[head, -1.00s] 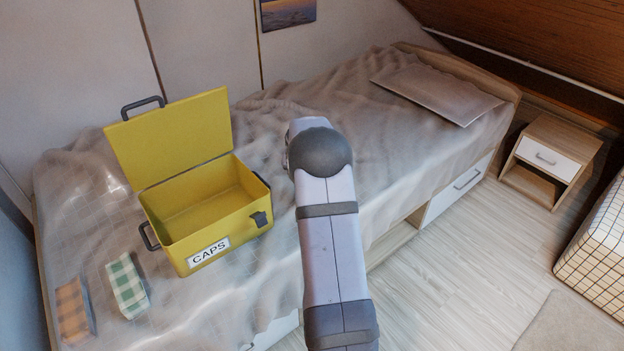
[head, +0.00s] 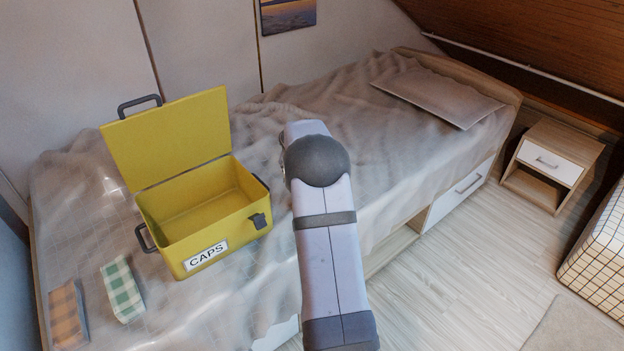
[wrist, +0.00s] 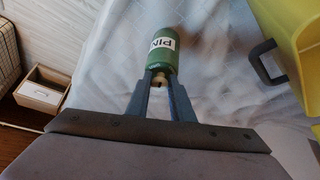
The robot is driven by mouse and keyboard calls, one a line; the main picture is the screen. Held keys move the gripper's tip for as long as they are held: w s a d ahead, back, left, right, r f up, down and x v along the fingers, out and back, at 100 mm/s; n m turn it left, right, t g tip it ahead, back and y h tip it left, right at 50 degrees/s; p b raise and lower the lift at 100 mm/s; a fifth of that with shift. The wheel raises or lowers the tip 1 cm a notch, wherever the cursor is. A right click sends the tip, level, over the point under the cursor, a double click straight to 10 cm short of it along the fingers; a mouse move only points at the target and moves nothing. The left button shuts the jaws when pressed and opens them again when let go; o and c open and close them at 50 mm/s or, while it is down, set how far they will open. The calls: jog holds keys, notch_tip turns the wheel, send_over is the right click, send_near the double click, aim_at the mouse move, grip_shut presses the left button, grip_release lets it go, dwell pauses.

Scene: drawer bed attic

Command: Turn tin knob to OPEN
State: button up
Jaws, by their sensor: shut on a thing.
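A green tin (wrist: 159,56) with a white label lies or stands on the bed cover in the wrist view; I cannot tell which. The label's letters are upside down and seem to read PIN. A small brass-coloured knob (wrist: 159,81) is at the tin's near end. My gripper (wrist: 160,77) is shut on the knob, with one dark finger on each side. No OPEN mark can be made out. In the head view my arm hides the gripper and the tin.
A yellow box (head: 190,208) labelled CAPS stands open on the bed (head: 300,110), left of my arm. A green checked block (head: 122,289) and an orange checked block (head: 67,314) lie front left. A bedside cabinet (head: 554,160) stands far right.

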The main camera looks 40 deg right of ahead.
jog(key=shift+s+f+m+g+b, duration=0.1)
jog(key=shift+f+m+g+b, duration=0.15)
jog(key=shift+m+b, duration=0.4)
jog(key=shift+s+f+m+g+b, duration=0.1)
jog(key=shift+m+g+b, duration=0.3)
jog(key=shift+b, duration=0.35)
jog(key=shift+a+r+m+h, duration=0.1)
jog(key=shift+m+h, duration=0.2)
jog(key=shift+m, duration=0.15)
jog(key=shift+g, duration=0.25)
jog(key=shift+w+m, duration=0.1)
jog(key=shift+m, duration=0.5)
jog(key=shift+m+g, duration=0.6)
jog(key=shift+m, duration=0.3)
jog(key=shift+m+g+p, duration=0.8)
jog(key=shift+m+p, duration=0.7)
jog(key=shift+p, duration=0.2)
jog(key=shift+r, duration=0.1)
